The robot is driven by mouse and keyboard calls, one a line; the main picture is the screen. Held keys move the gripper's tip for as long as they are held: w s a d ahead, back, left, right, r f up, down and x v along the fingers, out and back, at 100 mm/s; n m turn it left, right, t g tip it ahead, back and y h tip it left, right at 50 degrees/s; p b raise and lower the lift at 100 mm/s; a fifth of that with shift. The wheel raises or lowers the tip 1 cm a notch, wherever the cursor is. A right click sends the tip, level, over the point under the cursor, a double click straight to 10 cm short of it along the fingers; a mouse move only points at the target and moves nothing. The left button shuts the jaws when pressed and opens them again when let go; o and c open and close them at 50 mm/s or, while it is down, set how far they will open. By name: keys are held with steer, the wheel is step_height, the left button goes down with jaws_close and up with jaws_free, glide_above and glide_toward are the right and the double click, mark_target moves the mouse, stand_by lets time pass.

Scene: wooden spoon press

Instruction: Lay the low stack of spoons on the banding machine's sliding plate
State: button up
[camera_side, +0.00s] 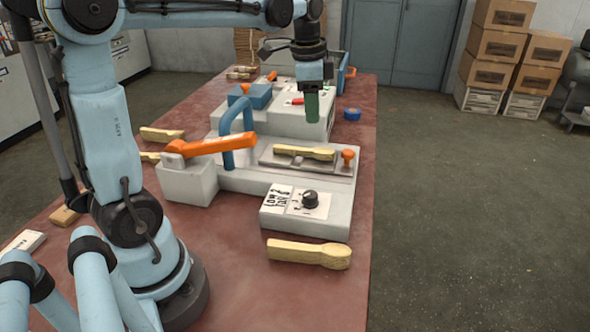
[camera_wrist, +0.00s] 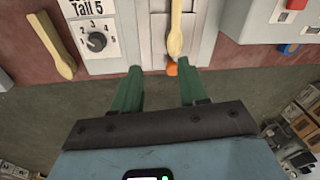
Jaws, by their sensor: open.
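A low stack of pale wooden spoons (camera_side: 304,152) lies along the sliding plate (camera_side: 335,167) of the banding machine (camera_side: 238,178); it also shows in the wrist view (camera_wrist: 178,30). I cannot count its layers. A thicker-looking stack of spoons (camera_side: 308,253) lies on the table in front of the machine, and at the left in the wrist view (camera_wrist: 52,45). My gripper (camera_side: 314,121) has green fingers and hangs above the machine's back right part, clear of both stacks. In the wrist view my gripper (camera_wrist: 159,72) is open, with nothing held between its fingers.
An orange knob (camera_side: 348,155) stands at the plate's right end. An orange lever (camera_side: 210,146) and a blue arch (camera_side: 238,125) rise at the left. A dial (camera_side: 310,197) sits in front. More spoons (camera_side: 162,134) lie behind the lever. Blue tape (camera_side: 351,114) lies near the table's right edge.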

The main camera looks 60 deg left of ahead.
steer(key=s+d+f+n+t, duration=0.2)
steer(key=s+d+f+n, duration=0.1)
steer(key=s+d, duration=0.2)
steer(key=s+d+f+n+t, duration=0.3)
steer(key=s+d+n, duration=0.1)
steer(key=d, duration=0.3)
steer(key=shift+s+t, duration=0.3)
steer(key=shift+s, duration=0.05)
